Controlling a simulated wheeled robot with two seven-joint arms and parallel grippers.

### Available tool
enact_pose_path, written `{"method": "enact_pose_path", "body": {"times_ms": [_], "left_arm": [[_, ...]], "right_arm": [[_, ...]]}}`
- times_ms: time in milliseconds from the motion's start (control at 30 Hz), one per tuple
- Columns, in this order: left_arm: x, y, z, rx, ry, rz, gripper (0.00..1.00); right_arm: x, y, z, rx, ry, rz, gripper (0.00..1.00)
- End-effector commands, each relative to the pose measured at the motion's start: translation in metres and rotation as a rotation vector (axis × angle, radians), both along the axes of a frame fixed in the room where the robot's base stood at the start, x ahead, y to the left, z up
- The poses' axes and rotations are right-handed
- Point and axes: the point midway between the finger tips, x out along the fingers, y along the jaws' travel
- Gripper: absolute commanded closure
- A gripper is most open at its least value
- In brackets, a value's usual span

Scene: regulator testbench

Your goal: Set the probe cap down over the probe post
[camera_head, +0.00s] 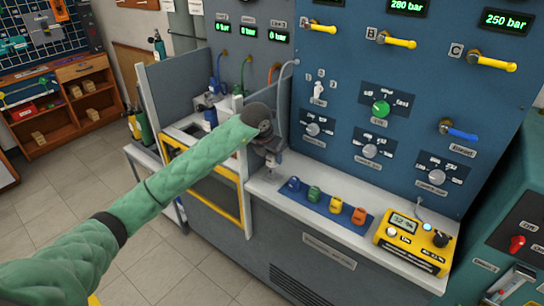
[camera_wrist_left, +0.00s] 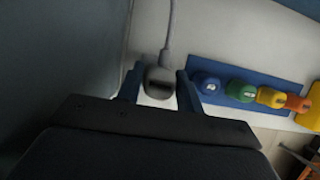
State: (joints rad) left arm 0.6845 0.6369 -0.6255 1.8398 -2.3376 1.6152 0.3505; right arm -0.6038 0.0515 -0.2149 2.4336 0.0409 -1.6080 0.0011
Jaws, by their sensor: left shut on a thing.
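My left gripper (camera_head: 271,160) reaches over the white bench top at its left part, close to the blue panel. In the left wrist view its two dark fingers (camera_wrist_left: 159,88) are shut on a grey cap, the probe cap (camera_wrist_left: 159,75), which has a dark slot and a grey cable running up from it. In the head view the gripper and wrist mostly cover the cap. I cannot make out the probe post; it may be hidden under the cap or gripper. I cannot tell whether the cap touches anything below. My right gripper is not in view.
A blue strip (camera_head: 328,208) with blue, green, yellow and orange caps lies right of the gripper. A yellow meter box (camera_head: 412,240) stands further right. A grey cable (camera_head: 283,85) hangs from the panel. A grey partition (camera_head: 172,85) stands left.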

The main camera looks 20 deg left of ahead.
Motion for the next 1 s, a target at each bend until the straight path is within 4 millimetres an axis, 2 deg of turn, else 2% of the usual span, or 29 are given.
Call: {"method": "enact_pose_path", "body": {"times_ms": [267,667,1000], "left_arm": [[0.000,0.000,0.000,0.000,0.000,0.000,0.91],[0.001,0.000,0.000,0.001,-0.001,-0.001,0.91],[0.001,0.000,0.000,0.001,-0.001,-0.001,0.91]], "right_arm": [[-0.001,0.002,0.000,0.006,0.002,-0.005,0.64],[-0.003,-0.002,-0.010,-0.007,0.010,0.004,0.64],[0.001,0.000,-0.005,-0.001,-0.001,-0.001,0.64]]}}
